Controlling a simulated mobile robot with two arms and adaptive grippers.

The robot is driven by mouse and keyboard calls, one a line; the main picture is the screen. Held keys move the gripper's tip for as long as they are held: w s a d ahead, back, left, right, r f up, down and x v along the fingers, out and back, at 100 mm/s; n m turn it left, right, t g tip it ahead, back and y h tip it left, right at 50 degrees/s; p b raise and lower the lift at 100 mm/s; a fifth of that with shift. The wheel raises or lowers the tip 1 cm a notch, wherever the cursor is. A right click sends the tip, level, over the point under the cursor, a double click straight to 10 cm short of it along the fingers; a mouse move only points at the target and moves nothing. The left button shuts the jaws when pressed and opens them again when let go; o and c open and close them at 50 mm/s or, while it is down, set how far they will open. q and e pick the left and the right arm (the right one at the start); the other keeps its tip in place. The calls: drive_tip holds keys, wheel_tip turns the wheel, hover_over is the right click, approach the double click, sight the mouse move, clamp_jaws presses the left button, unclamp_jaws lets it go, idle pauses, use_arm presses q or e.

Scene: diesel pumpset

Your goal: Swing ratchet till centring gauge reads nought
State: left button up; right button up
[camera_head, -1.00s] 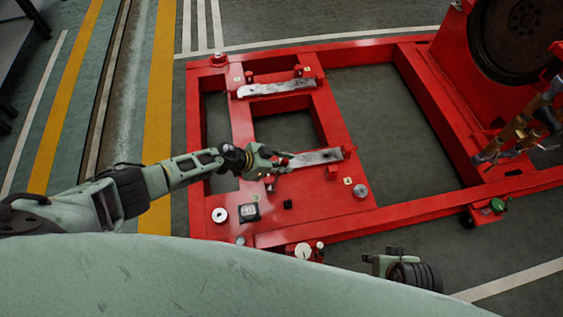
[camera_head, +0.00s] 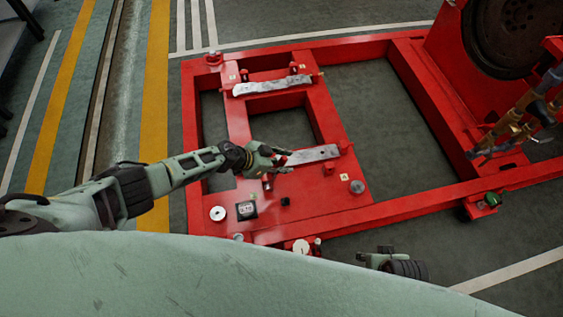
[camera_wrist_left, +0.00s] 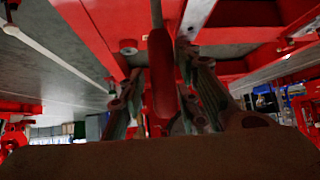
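My left gripper (camera_head: 284,158) is low over the red base frame (camera_head: 330,200), at the left end of the nearer grey metal strip (camera_head: 318,153). In the left wrist view its fingers (camera_wrist_left: 165,95) stand apart on either side of a red bar (camera_wrist_left: 162,65); I cannot tell whether they touch it. I cannot make out which part is the ratchet. A small black box with a pale display (camera_head: 246,210) sits on the frame's near left; its figures are too small to read surely. A white round dial (camera_head: 301,247) is at the near edge. My right gripper (camera_head: 372,259) shows only partly at the bottom.
A second grey strip (camera_head: 272,86) lies across the frame farther back. A large dark flywheel (camera_head: 515,35) and brass-coloured rods (camera_head: 520,125) stand at the right. Open floor shows through the frame's large opening (camera_head: 385,125).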

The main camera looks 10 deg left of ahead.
use_arm(q)
drive_tip(key=shift+o, duration=0.5)
drive_tip(key=shift+w+a, duration=0.1)
drive_tip(key=shift+a, duration=0.2)
drive_tip(key=shift+s+a+r, duration=0.25)
drive_tip(key=shift+a+r, duration=0.2)
drive_tip(key=shift+r, duration=0.05)
drive_tip(key=v, duration=1)
drive_tip(key=shift+s+r, duration=0.15)
drive_tip(key=shift+s, duration=0.15)
drive_tip(key=shift+d, duration=0.1)
idle(0.5)
